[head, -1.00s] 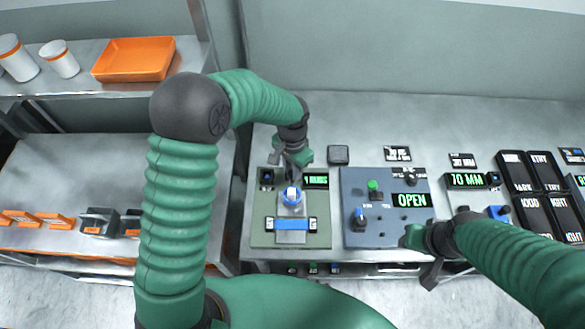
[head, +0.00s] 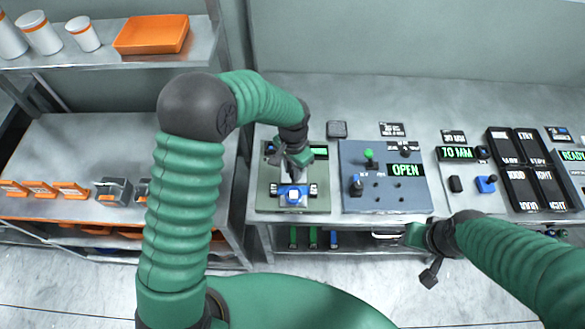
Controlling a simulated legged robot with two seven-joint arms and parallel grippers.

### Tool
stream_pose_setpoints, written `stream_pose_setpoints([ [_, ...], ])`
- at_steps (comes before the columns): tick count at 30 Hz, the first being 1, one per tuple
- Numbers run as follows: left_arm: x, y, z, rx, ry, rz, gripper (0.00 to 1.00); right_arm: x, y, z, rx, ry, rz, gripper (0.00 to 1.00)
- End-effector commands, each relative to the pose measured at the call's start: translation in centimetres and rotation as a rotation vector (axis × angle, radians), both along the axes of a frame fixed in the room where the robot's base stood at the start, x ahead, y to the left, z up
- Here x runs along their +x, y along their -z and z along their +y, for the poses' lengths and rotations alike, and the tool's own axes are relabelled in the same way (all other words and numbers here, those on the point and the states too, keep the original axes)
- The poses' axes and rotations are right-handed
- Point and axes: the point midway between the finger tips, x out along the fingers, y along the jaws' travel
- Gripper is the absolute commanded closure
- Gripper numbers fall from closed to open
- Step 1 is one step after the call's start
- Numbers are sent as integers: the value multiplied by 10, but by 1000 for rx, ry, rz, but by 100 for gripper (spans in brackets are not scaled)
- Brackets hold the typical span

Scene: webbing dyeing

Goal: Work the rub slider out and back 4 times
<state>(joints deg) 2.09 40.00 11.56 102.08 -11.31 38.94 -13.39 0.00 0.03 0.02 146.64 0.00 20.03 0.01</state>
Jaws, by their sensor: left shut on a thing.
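The rub slider (head: 293,194) has a blue and white knob and stands on a grey-green panel (head: 264,203) on the bench. It is at the blue strip (head: 307,190) near the panel's front edge. My left gripper (head: 294,174) reaches down from above and is shut on the slider's knob. The gripper hides the slider's upper part and much of the panel behind it.
A blue-grey panel (head: 384,196) with a green knob and an OPEN display stands just right of the slider panel. Farther right are a 10 MM display (head: 457,153) and black blocks (head: 525,170). A shelf (head: 70,150) with orange items is at left.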

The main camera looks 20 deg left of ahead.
Motion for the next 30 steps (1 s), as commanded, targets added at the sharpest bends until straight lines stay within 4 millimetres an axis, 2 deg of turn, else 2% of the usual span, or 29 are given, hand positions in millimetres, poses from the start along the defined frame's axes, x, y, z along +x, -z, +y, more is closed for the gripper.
stream_pose_setpoints([
  [1,-4,5,1,5,1,12,100,0,1,0,0,0,0,57],
  [2,-4,5,1,5,1,12,72,0,1,0,0,0,0,57],
  [6,-3,4,1,6,0,8,54,0,2,0,0,0,1,57],
  [15,-1,2,2,6,-1,2,54,0,2,0,0,0,1,57],
  [19,0,-11,3,6,-2,-2,54,0,4,0,0,0,1,57],
  [23,1,-43,1,6,-1,-6,54,0,8,0,0,0,1,57],
  [30,1,-114,-1,8,0,-2,54,0,14,0,0,0,1,57],
])
